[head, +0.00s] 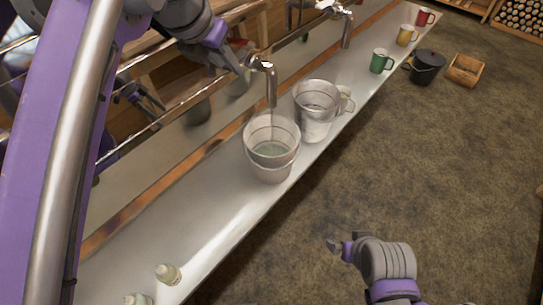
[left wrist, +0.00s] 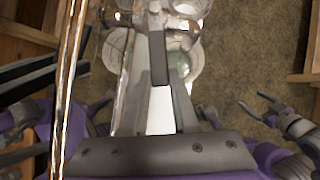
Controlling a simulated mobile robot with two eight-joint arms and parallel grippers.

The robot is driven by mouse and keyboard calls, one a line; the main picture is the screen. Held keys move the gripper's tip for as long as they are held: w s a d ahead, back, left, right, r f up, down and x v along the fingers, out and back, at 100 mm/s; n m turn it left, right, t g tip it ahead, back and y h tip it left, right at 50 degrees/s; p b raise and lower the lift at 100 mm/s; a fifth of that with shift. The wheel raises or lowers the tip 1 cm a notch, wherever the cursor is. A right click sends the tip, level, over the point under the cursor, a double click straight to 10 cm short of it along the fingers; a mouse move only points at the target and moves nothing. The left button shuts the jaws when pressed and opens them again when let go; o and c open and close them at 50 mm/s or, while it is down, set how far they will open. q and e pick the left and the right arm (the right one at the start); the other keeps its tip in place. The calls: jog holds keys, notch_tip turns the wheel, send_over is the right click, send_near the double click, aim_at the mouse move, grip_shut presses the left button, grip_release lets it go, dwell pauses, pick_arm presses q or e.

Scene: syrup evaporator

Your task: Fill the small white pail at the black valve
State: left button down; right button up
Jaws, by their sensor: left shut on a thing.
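The small white pail (head: 272,170) stands upright on the long pale counter, under a metal spout (head: 271,88). Pale liquid shows inside it, and a thin streak runs from the spout into it. The pail also shows in the left wrist view (left wrist: 182,66), partly behind my gripper. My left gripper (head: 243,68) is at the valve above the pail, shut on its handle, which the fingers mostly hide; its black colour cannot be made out. My right gripper (head: 342,245) is empty over the floor, its fingers apart.
Green (head: 381,61), yellow (head: 407,36) and red (head: 425,17) mugs stand farther along. A black pot (head: 426,67) and wooden crate (head: 465,70) are on the floor.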

pick_arm(q)
jog(key=a+m+p, duration=0.1)
jog(key=w+a+m+h+p, duration=0.1)
jog(key=shift+w+m+g, duration=0.15)
jog(key=shift+m+g, duration=0.25)
jog(key=c, duration=0.5)
grip_release()
pick_arm(e)
jog(key=shift+w+r, duration=0.2)
jog(key=shift+r, duration=0.9)
pick_arm(q)
jog(key=p+v, duration=0.5)
jog(key=v, duration=0.4)
pick_arm(e)
notch_tip(320, 180, up, 7)
jog(key=w, duration=0.2)
jog(key=shift+w+f+t, duration=0.15)
jog(key=shift+w+t, duration=0.05)
jog(key=shift+t, duration=0.1)
